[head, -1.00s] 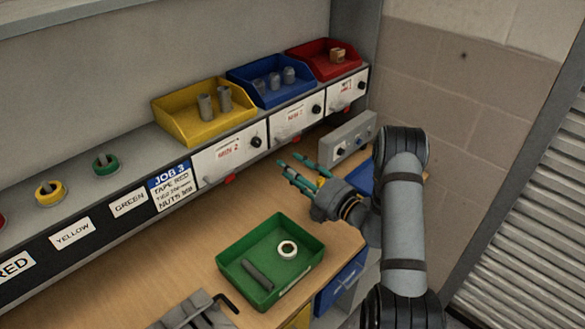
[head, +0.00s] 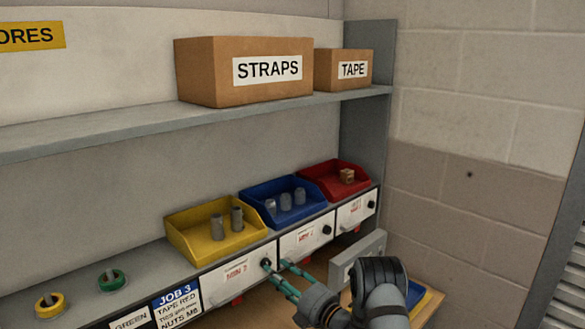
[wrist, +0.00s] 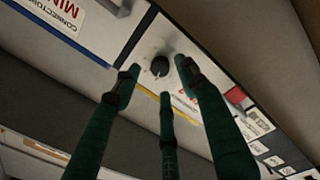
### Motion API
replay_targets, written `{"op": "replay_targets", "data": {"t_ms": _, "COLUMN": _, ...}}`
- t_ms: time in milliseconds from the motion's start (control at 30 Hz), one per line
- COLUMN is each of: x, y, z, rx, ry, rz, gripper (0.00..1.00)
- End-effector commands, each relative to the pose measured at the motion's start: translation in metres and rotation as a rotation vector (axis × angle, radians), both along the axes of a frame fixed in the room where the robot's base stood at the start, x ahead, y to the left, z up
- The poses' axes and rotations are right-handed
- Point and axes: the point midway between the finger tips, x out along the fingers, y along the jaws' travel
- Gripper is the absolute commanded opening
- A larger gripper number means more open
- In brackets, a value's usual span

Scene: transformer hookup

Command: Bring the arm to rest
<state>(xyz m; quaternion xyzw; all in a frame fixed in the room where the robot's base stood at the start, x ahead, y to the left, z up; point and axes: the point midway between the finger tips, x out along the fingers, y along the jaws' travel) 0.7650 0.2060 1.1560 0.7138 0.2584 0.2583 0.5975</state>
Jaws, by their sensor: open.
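My gripper (head: 277,266) is open and empty, its dark green fingers spread in front of the row of white drawer fronts. In the head view its fingertips overlap the area near the left drawer's (head: 238,274) right end and the middle drawer (head: 307,238). In the wrist view my gripper (wrist: 163,82) has three fingers reaching up toward a black round knob (wrist: 160,66) on a white front. The knob shows between the fingertips; I cannot tell whether any finger touches it. My forearm runs down to the bottom edge of the head view.
Yellow (head: 190,245), blue (head: 262,214) and red (head: 325,193) bins stand on the ledge above the drawers. Tape rolls, green (head: 112,280) and yellow (head: 50,304), lie at left. A grey box (head: 357,258) stands right of the gripper. Cartons (head: 215,75) sit on the upper shelf.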

Motion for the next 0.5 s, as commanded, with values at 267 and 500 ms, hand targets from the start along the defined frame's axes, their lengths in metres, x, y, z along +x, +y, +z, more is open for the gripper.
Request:
{"op": "replay_targets", "data": {"t_ms": 267, "x": 0.02, "y": 0.019, "z": 0.002, "rx": 0.0, "ry": 0.0, "rz": 0.0, "gripper": 0.42}}
{"op": "replay_targets", "data": {"t_ms": 500, "x": 0.02, "y": 0.019, "z": 0.002, "rx": -0.01, "ry": -0.008, "rz": 0.0, "gripper": 0.42}}
